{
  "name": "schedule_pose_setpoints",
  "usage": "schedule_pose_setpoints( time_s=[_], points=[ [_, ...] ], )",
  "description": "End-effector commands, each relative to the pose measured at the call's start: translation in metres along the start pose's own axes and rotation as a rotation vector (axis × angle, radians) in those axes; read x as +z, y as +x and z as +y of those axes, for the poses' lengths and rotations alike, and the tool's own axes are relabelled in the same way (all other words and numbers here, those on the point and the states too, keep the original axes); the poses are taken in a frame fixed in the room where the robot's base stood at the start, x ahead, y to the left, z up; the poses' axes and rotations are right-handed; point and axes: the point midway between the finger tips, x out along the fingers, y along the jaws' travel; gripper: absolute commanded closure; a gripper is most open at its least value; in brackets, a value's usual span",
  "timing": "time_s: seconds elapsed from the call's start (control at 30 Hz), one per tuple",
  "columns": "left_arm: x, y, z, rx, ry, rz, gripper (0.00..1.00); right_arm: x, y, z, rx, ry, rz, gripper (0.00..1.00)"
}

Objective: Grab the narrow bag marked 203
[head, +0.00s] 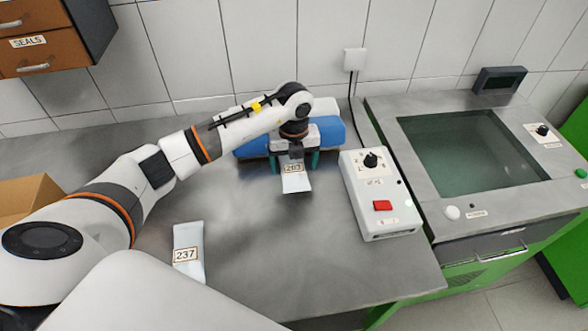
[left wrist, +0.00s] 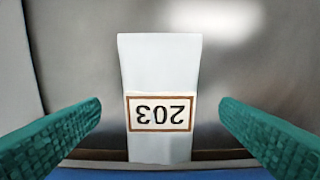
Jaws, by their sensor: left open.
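My left gripper (head: 294,164) is at the bag from above. Its green fingers are open, one on each side of the bag, with a gap on both sides in the left wrist view (left wrist: 160,130). The gripper hides part of the bag in the head view. My right gripper is not in view.
A similar white bag marked 237 (head: 188,253) lies on the bench (head: 290,260) at the front left. A white control box (head: 380,200) with a black knob and red switch is right of the gripper. A blue object (head: 335,132) lies behind the gripper.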

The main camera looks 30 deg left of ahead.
Motion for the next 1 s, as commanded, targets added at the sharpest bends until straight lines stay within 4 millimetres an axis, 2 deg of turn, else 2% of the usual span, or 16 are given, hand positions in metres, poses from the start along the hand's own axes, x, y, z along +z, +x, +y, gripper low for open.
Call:
schedule_pose_setpoints(
  time_s=[0.17,0.4,0.47,0.77,1.0],
  points=[
    [0.0,0.019,0.0,-0.001,0.0,-0.001,0.15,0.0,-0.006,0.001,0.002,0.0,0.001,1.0],
    [0.0,0.022,0.0,0.0,0.0,0.001,0.15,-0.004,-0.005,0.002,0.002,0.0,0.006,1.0],
    [0.0,0.022,0.0,0.0,0.0,0.001,0.23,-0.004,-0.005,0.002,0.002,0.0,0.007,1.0],
    [0.0,0.021,0.0,0.001,0.0,0.001,0.72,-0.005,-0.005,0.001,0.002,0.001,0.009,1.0],
    [-0.001,0.02,0.0,0.001,0.0,0.002,0.73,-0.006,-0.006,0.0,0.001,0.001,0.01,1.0]
  ],
)
